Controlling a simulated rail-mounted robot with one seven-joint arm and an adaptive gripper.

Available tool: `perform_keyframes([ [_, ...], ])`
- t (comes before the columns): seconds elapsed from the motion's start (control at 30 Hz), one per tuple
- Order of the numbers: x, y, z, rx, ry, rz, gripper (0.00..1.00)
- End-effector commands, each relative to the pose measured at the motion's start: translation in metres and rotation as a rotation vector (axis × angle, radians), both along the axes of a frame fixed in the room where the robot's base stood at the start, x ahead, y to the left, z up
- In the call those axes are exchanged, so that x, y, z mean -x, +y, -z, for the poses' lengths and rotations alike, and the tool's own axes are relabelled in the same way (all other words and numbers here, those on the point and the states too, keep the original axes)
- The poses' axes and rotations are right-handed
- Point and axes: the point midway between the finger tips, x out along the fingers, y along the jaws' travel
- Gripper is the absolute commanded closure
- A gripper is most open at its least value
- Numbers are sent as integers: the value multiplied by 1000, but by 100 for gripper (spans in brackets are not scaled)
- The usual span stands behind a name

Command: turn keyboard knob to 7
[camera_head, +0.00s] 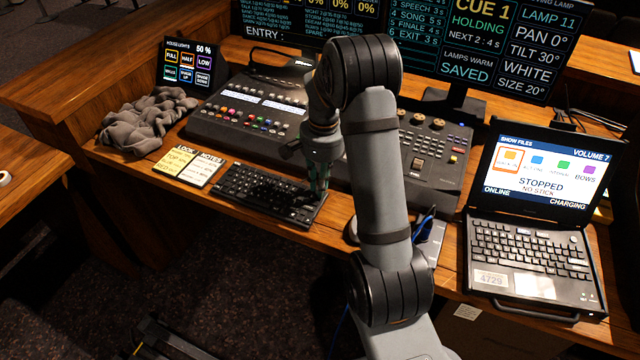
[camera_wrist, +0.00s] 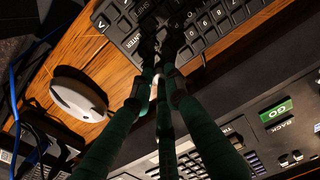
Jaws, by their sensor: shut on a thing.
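The black keyboard (camera_head: 250,188) lies at the front of the desk, and part of it shows at the top of the wrist view (camera_wrist: 206,32). My gripper (camera_head: 317,192) points down at the keyboard's right end. In the wrist view its dark green fingers (camera_wrist: 166,46) come together over the keyboard. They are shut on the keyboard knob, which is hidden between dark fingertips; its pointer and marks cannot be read. The laptop screen (camera_head: 547,170) reads "VOLUME 7", "STOPPED" and "NO STICK".
The mixing console (camera_head: 250,112) stands behind the keyboard. Yellow and white notes (camera_head: 188,166) lie left of it, with a grey cloth (camera_head: 148,120) farther left. A white-topped round object (camera_wrist: 80,98) and blue cables (camera_wrist: 14,100) are near my gripper. The open laptop stands right.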

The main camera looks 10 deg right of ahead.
Motion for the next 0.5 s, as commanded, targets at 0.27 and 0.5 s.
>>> perform_keyframes([
  [0.27, -1, 2, 0, -2, -1, -2, 81],
  [0.5, 0, 1, 0, -1, -1, -2, 67],
])
